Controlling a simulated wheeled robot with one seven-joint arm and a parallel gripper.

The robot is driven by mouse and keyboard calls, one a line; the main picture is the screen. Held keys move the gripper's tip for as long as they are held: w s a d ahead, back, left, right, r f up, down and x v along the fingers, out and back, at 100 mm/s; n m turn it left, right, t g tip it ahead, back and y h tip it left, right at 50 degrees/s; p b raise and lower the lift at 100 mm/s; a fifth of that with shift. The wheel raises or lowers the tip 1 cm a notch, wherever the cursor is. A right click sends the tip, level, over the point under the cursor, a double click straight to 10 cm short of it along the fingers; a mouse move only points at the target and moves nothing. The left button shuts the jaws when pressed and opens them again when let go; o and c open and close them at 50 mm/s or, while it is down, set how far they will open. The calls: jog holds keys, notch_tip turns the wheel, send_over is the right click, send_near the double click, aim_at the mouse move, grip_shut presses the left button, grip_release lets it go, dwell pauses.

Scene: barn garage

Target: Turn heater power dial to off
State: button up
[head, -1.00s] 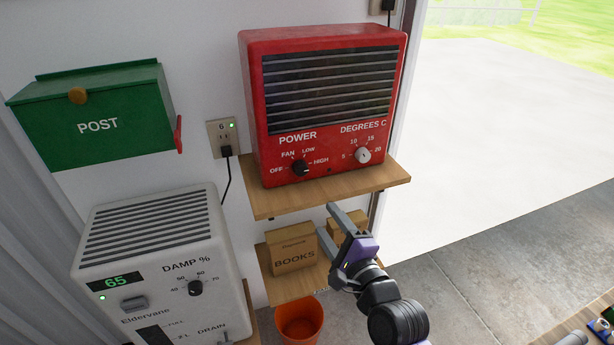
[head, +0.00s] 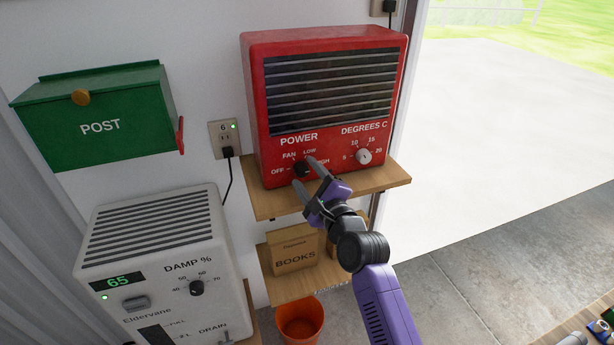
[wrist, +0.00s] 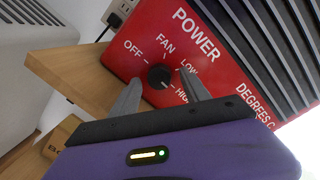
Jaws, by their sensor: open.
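The red heater (head: 328,100) stands on a wooden shelf. Its black power dial (head: 302,168) is at the lower left of the front, with OFF to its left, FAN and LOW above and HIGH to its right. The dial also shows in the wrist view (wrist: 158,77). I cannot tell for sure which mark it points at. My gripper (head: 304,172) is open and empty, its fingers reaching up to the dial. In the wrist view the fingertips (wrist: 160,76) lie to either side of the dial; contact is not clear.
A white temperature knob (head: 364,156) is to the right on the heater. The wooden shelf (head: 385,178) juts out below the heater. A green post box (head: 100,126), an outlet (head: 225,138) and a white dehumidifier (head: 160,260) are on the left.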

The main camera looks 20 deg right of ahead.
jog(key=shift+c, duration=0.4)
grip_shut()
